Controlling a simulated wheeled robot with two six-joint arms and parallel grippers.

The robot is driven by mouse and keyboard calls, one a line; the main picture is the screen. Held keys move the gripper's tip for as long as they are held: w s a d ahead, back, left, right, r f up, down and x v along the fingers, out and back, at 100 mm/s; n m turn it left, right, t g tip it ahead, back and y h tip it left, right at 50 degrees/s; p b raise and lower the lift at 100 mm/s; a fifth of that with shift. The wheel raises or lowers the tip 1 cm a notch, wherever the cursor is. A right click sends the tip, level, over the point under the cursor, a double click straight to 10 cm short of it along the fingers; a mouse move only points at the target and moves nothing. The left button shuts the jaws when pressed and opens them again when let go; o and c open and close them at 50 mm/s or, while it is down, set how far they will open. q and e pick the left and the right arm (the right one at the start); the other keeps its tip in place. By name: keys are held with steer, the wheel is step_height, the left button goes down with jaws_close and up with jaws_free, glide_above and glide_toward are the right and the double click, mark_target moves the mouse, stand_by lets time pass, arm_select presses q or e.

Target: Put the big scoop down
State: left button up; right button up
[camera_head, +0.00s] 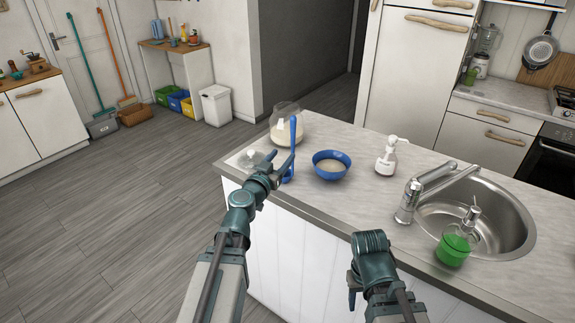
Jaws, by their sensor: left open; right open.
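The big scoop appears to be the blue long-handled tool (293,135), standing upright at the counter's left end, with a blue part low down by the counter top. My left gripper (277,168) is open right at the scoop, with its fingers overlapping the scoop in the picture. I cannot tell whether they touch it. A glass jar (290,130) with pale contents stands just behind the scoop. A blue bowl (331,164) with pale contents sits to its right. My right gripper (355,285) is open and empty, low in front of the counter, partly hidden by its arm.
A white soap dispenser (387,158), a tap (408,203) and a sink (505,235) with a green-bottomed item (453,250) in front stand to the right. Counter between bowl and tap is clear.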

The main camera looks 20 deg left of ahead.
arm_select(q)
steer(key=s+d+f+m+g+h, duration=0.2)
steer(key=s+d+f+g, duration=0.1)
steer(key=d, duration=0.4)
steer(key=s+d+f+m+g+h, duration=0.1)
steer(key=s+d+f+g, duration=0.3)
steer(key=d, duration=0.3)
steer(key=s+d+f+m+g+h, duration=0.2)
steer(key=s+d+f+g, duration=0.1)
steer(key=d+f, duration=0.3)
steer(key=shift+s+d+m+g+h, duration=0.15)
steer(key=shift+d+m+g+h, duration=0.15)
steer(key=shift+d, duration=0.65)
steer(key=s+a+f+n+g+y, duration=0.1)
steer(key=s+a+f+g+y, duration=0.1)
steer(key=s, duration=0.5)
steer(key=s+a+f+n+g+y, duration=0.2)
steer(key=s+f+g+y, duration=0.3)
steer(key=s+f+y, duration=0.1)
steer(key=shift+s+a+f+y, duration=0.25)
steer(key=shift+s+a+y, duration=0.25)
steer(key=shift+s, duration=0.6)
